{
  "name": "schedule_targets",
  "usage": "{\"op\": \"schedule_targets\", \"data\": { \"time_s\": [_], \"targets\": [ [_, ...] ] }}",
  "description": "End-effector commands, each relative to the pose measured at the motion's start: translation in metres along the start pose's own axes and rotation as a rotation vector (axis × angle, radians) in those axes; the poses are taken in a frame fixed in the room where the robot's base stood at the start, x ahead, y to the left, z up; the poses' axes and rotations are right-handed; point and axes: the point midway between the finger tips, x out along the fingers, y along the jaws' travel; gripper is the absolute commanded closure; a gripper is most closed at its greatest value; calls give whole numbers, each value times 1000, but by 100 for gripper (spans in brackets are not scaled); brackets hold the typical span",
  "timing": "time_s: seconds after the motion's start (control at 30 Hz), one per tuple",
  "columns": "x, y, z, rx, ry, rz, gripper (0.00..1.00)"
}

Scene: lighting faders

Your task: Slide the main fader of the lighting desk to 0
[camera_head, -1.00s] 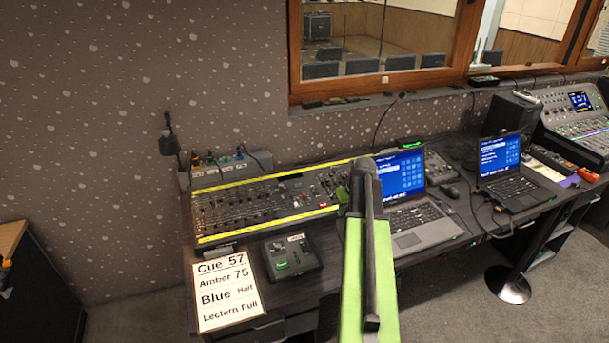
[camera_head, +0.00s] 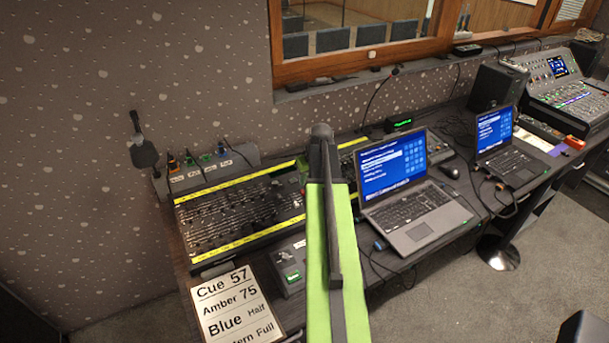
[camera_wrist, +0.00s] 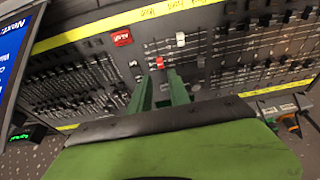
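The lighting desk appears to be the long black console with yellow tape strips (camera_head: 225,243); it also fills the wrist view (camera_wrist: 75,33). In the wrist view a red fader cap (camera_wrist: 160,62) and a white fader cap (camera_wrist: 180,40) stand out among rows of dark faders. I cannot read which is the main fader. My gripper (camera_wrist: 160,84) is open, its two green fingers apart and pointing at the desk, with the red cap just beyond the gap between the tips. Nothing is between the fingers. In the head view my arm hides part of the desk.
A cue card (camera_head: 235,305) lies at the table's front left, beside a small grey box (camera_head: 291,277). A laptop (camera_head: 410,205) stands right of my arm; a second laptop (camera_head: 505,150) is farther right. Plugs and a power strip (camera_head: 215,170) sit behind the desk.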

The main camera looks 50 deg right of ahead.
Motion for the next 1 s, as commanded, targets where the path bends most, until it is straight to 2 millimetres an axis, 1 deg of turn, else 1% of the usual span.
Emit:
{"op": "schedule_targets", "data": {
  "time_s": [0.17,0.6,0.7,0.8,1.0],
  "targets": [
    [14,1,1,1,0,0,77],
    [74,2,2,1,0,1,77],
    [84,2,2,1,0,1,77],
    [90,1,1,2,0,1,77],
    [89,1,0,2,0,1,77]
  ]
}}
